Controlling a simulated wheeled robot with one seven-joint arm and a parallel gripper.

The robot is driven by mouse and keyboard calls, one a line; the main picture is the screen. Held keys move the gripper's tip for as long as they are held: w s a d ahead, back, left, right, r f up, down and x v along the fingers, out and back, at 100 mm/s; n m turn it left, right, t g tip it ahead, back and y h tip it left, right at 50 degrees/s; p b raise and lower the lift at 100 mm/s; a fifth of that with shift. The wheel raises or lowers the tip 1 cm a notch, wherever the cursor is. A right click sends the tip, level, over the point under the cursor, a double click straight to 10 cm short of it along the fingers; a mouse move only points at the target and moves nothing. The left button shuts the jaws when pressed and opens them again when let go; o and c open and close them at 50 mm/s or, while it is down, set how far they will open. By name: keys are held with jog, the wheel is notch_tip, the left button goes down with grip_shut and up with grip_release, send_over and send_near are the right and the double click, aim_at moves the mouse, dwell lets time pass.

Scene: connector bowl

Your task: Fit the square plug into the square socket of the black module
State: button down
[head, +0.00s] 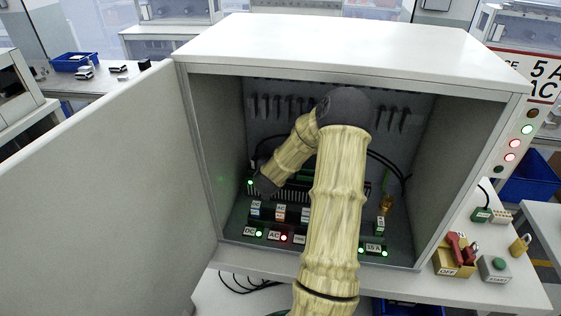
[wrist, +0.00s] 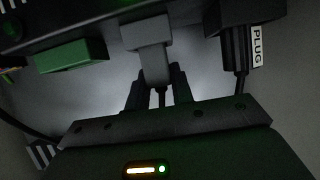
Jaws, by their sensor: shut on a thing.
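My gripper reaches into the open white cabinet. In the head view its dark wrist end (head: 264,183) is at the left of the interior and its fingertips are hidden. In the wrist view the two dark fingers (wrist: 158,88) are shut on a grey square-looking plug (wrist: 147,34), whose cable runs back between them. The plug's front meets or overlaps the edge of the black module (wrist: 95,22) along the top. I cannot tell whether it is seated. The socket itself is hidden behind the plug.
A green connector (wrist: 70,56) is left of the grey plug. A black plug labelled PLUG (wrist: 240,45) is close on its right, with its own cable. The open cabinet door (head: 100,180) is left. Labelled units with lit lamps (head: 278,214) line the cabinet floor. Black cables hang at right.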

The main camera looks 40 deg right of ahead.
jog(key=c, duration=1.2)
grip_release()
jog(key=shift+f, duration=0.1)
jog(key=b+v, duration=0.1)
jog(key=v, duration=1.1)
jog(key=shift+w+a, duration=0.1)
